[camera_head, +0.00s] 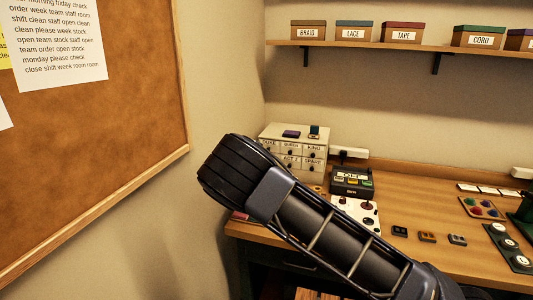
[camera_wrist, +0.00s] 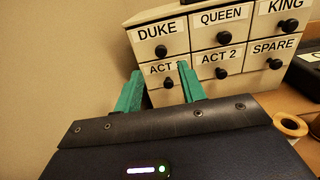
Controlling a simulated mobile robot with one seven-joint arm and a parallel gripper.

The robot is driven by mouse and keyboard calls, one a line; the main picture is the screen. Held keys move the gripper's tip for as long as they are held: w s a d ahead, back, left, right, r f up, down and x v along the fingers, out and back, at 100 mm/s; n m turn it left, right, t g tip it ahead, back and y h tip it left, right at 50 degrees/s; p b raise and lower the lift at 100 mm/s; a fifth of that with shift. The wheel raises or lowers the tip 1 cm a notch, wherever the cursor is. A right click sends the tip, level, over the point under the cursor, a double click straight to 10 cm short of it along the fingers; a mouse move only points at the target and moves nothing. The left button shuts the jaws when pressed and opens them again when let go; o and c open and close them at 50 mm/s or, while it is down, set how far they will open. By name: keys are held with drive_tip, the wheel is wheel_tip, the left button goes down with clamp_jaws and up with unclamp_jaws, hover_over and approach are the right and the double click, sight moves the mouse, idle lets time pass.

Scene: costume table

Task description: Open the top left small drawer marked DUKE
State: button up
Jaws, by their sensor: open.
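The small drawer cabinet (camera_head: 297,131) stands at the left end of the table, partly hidden behind my arm in the head view. In the wrist view the DUKE drawer (camera_wrist: 178,44) is at the top left, shut, with a dark round knob (camera_wrist: 161,50). My gripper (camera_wrist: 158,75) shows in the wrist view as two green fingers, open and empty. The fingertips are in front of the cabinet, below the DUKE knob in the picture, over the ACT 1 drawer (camera_wrist: 167,95). I cannot tell how far they are from the cabinet front. The gripper itself is hidden in the head view.
Other shut drawers, QUEEN (camera_wrist: 207,32), KING (camera_wrist: 297,24), ACT 2 (camera_wrist: 230,53) and SPARE (camera_wrist: 262,62), adjoin it. A tape roll (camera_wrist: 290,124) lies at the right. The wall and corkboard (camera_head: 130,130) are close on the left.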

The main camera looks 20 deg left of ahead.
sight(274, 140)
drive_tip(key=w, duration=0.7)
drive_tip(key=shift+w, duration=0.25)
clamp_jaws()
